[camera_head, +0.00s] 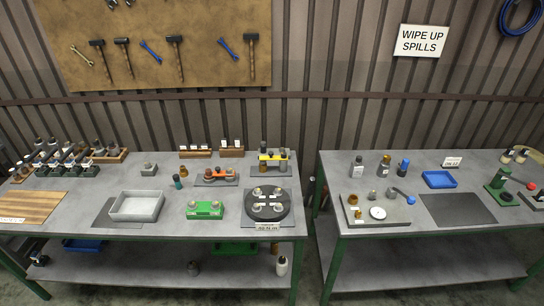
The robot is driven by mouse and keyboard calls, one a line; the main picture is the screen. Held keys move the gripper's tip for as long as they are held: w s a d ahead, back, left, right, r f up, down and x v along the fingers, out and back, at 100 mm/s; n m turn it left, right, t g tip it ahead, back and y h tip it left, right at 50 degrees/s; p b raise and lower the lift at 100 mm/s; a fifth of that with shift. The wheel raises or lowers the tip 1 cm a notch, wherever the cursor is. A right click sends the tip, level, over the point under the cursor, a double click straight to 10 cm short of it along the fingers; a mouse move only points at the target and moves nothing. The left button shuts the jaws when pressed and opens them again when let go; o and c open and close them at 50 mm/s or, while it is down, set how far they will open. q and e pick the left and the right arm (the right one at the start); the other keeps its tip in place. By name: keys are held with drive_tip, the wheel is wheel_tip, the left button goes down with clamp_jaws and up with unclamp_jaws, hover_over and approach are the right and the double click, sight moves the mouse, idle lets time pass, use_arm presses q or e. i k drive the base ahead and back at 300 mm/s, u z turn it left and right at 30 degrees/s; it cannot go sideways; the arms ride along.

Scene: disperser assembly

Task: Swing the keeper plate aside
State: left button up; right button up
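Neither of my grippers shows in the head view. I cannot tell for sure which part is the keeper plate; the parts are small. A grey stand with a yellow bar (271,157) across it is at the back right of the left table. In front of it is a round black plate (267,213) with several metal parts on top. A green fixture (205,213) with round metal parts sits to its left. On the right table, a grey board (394,216) holds a white disc (378,213), a brass part and other small pieces.
The left table (165,223) also carries a grey tray (136,207), an orange-topped fixture (216,174) and bottle racks (64,160). The right table (345,234) has a blue tray (438,179), bottles, a green press (500,187) and a clear dark mat (458,209). A gap separates the tables.

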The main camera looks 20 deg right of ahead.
sight(270, 158)
drive_tip(key=z, duration=1.65)
drive_tip(key=i, duration=1.7)
drive_tip(key=u, duration=1.45)
